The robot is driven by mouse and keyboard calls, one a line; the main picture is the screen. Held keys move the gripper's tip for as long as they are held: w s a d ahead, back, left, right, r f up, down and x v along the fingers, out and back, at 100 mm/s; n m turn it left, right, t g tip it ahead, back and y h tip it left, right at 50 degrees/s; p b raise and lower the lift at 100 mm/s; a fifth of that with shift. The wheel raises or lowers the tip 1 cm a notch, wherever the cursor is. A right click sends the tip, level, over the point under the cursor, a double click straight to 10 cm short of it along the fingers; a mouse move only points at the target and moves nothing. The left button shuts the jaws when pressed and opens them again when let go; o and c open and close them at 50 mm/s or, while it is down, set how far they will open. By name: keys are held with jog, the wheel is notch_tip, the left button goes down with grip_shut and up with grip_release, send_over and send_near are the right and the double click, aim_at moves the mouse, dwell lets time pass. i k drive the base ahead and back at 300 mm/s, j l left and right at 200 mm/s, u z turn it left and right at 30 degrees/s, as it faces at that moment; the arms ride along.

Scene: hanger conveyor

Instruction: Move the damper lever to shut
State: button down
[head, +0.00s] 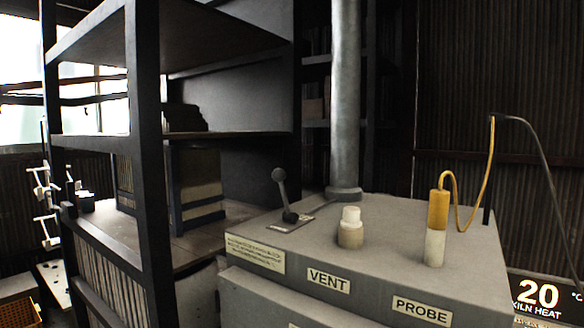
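The damper lever (283,193) is a dark grey rod with a round knob, standing on a small plate on top of the grey kiln box (390,235). It leans up and a little to the left from its pivot. The small writing on its plate (285,226) is too small to read. My gripper is not in the head view.
A white vent plug (351,227) and a yellow-and-white probe (437,225) with a yellow cord stand right of the lever. A grey flue pipe (346,100) rises behind it. A black shelf frame (150,160) stands at left. A display (538,295) reads 20 °C.

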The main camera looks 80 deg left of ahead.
aim_at(279, 175)
jog(key=u, duration=2.5)
